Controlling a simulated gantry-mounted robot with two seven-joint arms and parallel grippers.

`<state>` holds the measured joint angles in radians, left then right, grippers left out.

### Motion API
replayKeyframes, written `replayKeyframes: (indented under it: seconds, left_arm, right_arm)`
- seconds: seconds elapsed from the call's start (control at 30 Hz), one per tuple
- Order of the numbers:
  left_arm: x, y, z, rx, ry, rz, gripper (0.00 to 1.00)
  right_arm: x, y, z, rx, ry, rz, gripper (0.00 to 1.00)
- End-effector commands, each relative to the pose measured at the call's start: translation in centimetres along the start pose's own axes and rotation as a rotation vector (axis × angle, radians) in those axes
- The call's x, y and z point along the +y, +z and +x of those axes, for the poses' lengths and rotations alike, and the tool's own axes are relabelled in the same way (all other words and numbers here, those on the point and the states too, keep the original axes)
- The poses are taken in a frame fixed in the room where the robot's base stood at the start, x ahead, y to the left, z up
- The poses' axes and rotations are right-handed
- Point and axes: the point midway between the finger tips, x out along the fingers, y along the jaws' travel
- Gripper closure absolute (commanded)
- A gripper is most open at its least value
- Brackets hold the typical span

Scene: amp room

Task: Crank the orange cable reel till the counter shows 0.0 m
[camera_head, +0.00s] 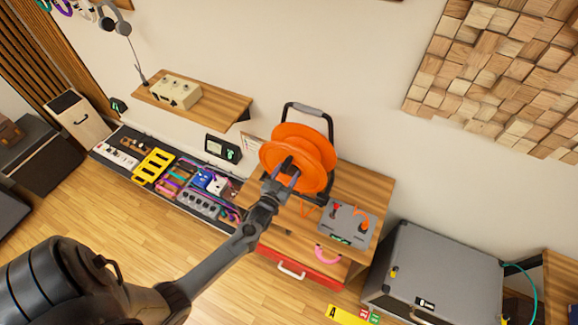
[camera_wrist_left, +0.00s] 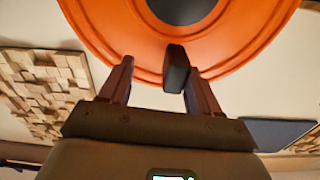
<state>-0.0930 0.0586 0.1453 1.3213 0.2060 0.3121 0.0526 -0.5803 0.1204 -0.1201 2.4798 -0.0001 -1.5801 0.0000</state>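The orange cable reel (camera_head: 311,146) stands in a black frame with a grey top handle on the wooden cabinet top. In the left wrist view the reel's orange disc (camera_wrist_left: 235,58) with a dark hub fills the top. A dark crank knob (camera_wrist_left: 176,68) shows in front of the disc, close beside the right finger. My left gripper (camera_head: 287,172) is at the reel's face. In the wrist view its fingers (camera_wrist_left: 158,82) are apart, with a clear gap between the left finger and the knob. I cannot read any counter figure. My right gripper is out of view.
A grey box (camera_head: 346,222) with red and orange plugs sits right of the reel. A grey case (camera_head: 435,270) stands right.

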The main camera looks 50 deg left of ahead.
Motion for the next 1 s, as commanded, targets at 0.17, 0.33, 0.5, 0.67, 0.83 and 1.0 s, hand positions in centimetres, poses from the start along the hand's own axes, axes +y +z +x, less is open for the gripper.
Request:
replayKeyframes:
  seconds: [0.17, 0.33, 0.5, 0.67, 0.83, 1.0]
  left_arm:
    - [0.2, -0.1, -2.4, -0.005, 0.004, -0.002, 0.4]
    - [0.1, -0.1, -4.3, -0.003, 0.002, -0.002, 0.4]
    - [0.1, -0.1, -5.5, -0.001, 0.0, -0.001, 0.4]
    - [0.0, 0.0, -5.9, 0.0, -0.001, -0.001, 0.4]
    - [0.0, 0.0, -5.8, 0.0, -0.001, 0.0, 0.4]
    - [-0.1, 0.0, -5.8, 0.0, -0.002, 0.0, 0.4]
  right_arm:
    - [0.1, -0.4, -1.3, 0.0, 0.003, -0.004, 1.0]
    - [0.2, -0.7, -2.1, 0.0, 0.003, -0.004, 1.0]
    - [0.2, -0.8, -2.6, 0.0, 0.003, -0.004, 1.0]
    - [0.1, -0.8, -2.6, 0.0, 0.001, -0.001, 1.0]
    - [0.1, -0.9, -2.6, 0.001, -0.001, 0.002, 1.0]
    - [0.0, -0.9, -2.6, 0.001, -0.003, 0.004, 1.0]
